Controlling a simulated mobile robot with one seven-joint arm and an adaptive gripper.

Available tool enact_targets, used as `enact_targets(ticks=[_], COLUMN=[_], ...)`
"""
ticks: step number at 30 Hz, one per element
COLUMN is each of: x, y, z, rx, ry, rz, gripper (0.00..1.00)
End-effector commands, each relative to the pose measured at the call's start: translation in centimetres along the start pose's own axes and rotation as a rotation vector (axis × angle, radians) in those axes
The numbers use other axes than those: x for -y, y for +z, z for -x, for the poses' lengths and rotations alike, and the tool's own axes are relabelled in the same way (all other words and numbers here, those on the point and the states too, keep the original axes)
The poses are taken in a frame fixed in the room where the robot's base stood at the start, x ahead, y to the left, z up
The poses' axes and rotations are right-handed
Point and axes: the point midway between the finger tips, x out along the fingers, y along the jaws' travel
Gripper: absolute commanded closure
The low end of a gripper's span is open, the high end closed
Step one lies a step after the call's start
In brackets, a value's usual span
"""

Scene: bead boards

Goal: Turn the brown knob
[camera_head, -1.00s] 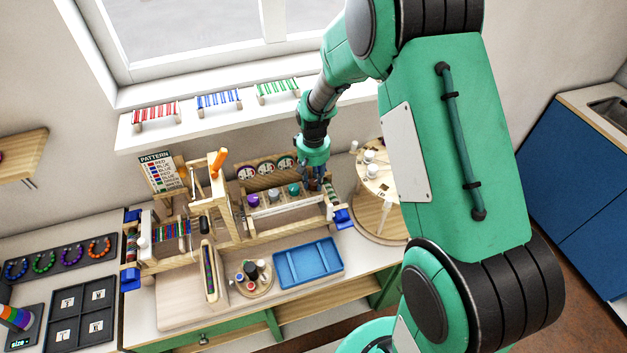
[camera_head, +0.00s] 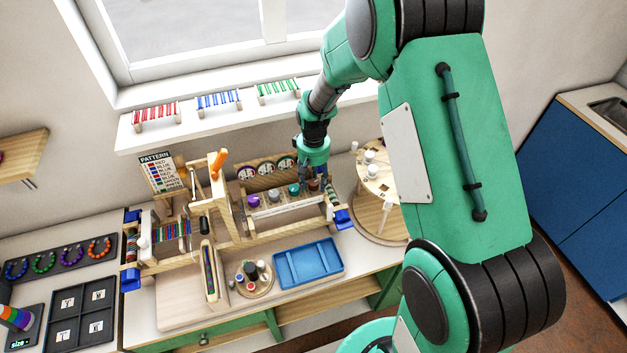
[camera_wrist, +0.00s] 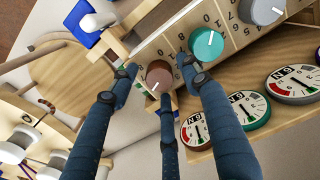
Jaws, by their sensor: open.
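The brown knob (camera_wrist: 157,75) is round with a white pointer mark and sits at the end of a row of knobs on a wooden panel. In the wrist view its mark points down toward the lower left. My gripper (camera_wrist: 160,82) has its three dark fingers spread around the knob, one to each side and one below; whether any touches is unclear. In the head view my gripper (camera_head: 316,187) is over the panel's right end, where the brown knob (camera_head: 313,184) is partly hidden by the fingers.
A teal knob (camera_wrist: 207,44) and a grey knob (camera_wrist: 262,10) are beside it on the same panel. Dials (camera_wrist: 250,108) stand along the panel's back. A round wooden stand (camera_head: 378,180) is to the right and a blue tray (camera_head: 308,263) in front.

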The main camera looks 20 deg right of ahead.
Motion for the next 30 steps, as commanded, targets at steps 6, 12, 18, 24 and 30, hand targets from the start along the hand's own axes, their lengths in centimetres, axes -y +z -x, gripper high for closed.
enact_targets(ticks=[6,12,18,24,30], x=[0.0,0.0,0.0,0.0,0.0], y=[0.0,0.0,-0.1,-0.1,-0.1], z=[0.6,2.4,5.5,8.8,11.1], rx=[-0.001,-0.001,-0.002,-0.002,-0.002], ry=[0.000,0.000,0.000,0.000,0.000], rz=[0.000,0.000,0.000,0.000,0.000], gripper=[0.53,0.53,0.53,0.53,0.53])
